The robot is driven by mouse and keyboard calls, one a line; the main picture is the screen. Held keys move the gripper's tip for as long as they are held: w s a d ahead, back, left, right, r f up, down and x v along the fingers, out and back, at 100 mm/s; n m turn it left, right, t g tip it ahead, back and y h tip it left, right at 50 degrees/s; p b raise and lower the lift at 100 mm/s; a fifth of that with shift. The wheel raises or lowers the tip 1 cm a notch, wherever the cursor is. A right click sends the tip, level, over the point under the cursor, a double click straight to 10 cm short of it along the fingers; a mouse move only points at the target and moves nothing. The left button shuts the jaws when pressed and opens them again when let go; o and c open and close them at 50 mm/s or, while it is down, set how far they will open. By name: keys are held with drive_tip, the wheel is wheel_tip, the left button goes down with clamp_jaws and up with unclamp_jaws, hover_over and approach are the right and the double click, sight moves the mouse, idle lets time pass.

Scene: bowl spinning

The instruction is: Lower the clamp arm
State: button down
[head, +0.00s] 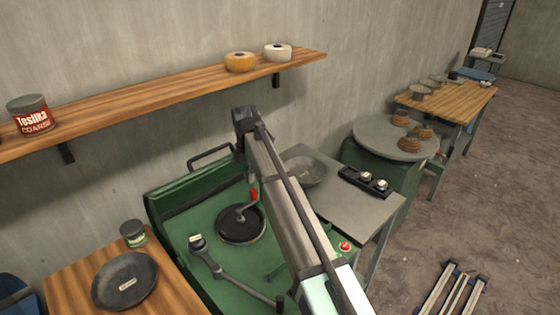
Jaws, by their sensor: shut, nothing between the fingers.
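The green spinning machine (183,200) stands in the middle with a round dark disc (240,228) on its top. A small bent grey piece with a red tip (253,195) rises over the disc; I cannot tell if it is the clamp arm. A jointed grey lever (232,275) with a black grip (280,303) lies across the machine's front part. A long grey beam with a thin rod along it crosses the picture from the lower right to a dark end near the wall, hiding part of the machine. My gripper's fingers cannot be made out.
A grey side table (350,215) with a shallow metal bowl (303,170) and a black control box (364,183) adjoins the machine on the right. A wooden table with a dark bowl (125,280) stands at the lower left. A wooden shelf (165,95) runs above.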

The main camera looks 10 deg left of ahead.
wheel_tip(320, 180, up, 12)
drive_tip(key=p, duration=0.6)
drive_tip(key=shift+f, duration=0.15)
idle(0.5)
